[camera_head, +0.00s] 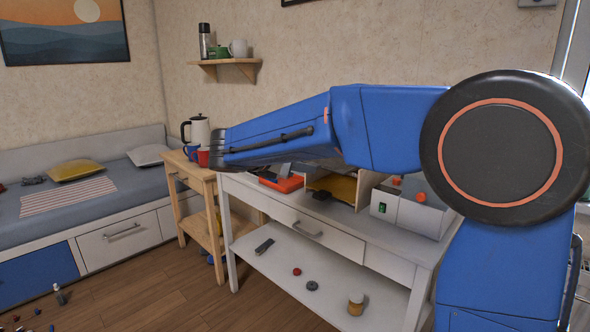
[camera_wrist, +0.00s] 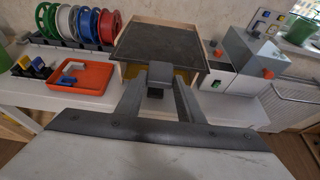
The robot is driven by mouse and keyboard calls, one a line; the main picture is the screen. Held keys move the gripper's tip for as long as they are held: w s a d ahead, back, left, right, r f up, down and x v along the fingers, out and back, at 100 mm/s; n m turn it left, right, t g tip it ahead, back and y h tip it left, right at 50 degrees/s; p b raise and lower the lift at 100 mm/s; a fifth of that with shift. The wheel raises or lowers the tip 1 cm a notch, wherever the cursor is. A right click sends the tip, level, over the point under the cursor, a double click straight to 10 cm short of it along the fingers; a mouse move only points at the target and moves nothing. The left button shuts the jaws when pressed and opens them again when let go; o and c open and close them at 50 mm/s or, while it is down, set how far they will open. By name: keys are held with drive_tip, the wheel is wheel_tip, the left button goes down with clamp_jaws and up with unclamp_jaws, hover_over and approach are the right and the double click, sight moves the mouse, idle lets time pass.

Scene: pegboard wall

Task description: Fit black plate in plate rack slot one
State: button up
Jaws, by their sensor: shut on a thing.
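In the wrist view my gripper (camera_wrist: 160,76) is shut on the near edge of the black plate (camera_wrist: 160,48), a flat dark sheet that reaches away toward the wall. The plate lies over a light wooden frame, which looks like the plate rack (camera_wrist: 120,72); whether it touches the frame I cannot tell. A yellow piece (camera_wrist: 187,77) shows below the plate. In the head view the rack (camera_head: 366,186) and yellow piece (camera_head: 335,187) stand on the white table, partly behind my blue arm. The arm hides my gripper and most of the plate there. Slot one cannot be made out.
An orange tray (camera_wrist: 83,77) with small parts and a row of coloured spools (camera_wrist: 80,24) stand left of the rack. A grey-white machine (camera_wrist: 240,60) with orange knobs stands close on its right. A small black block (camera_head: 321,196) lies in front.

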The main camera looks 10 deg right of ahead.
sight(316, 164)
drive_tip(key=shift+w+d, duration=0.65)
drive_tip(key=shift+d, duration=0.25)
drive_tip(key=shift+w+d, duration=0.65)
drive_tip(key=shift+d, duration=0.3)
drive_tip(key=shift+w+d, duration=0.65)
drive_tip(key=shift+d, duration=0.25)
drive_tip(key=shift+f, duration=0.6)
drive_tip(key=shift+s+a+f, duration=0.1)
drive_tip(key=shift+a+f, duration=0.1)
drive_tip(key=shift+f, duration=0.3)
drive_tip(key=o, duration=1.2)
drive_tip(key=shift+o, duration=0.2)
drive_tip(key=v, duration=1.7)
drive_tip(key=shift+r, duration=0.15)
drive_tip(key=shift+a, duration=0.15)
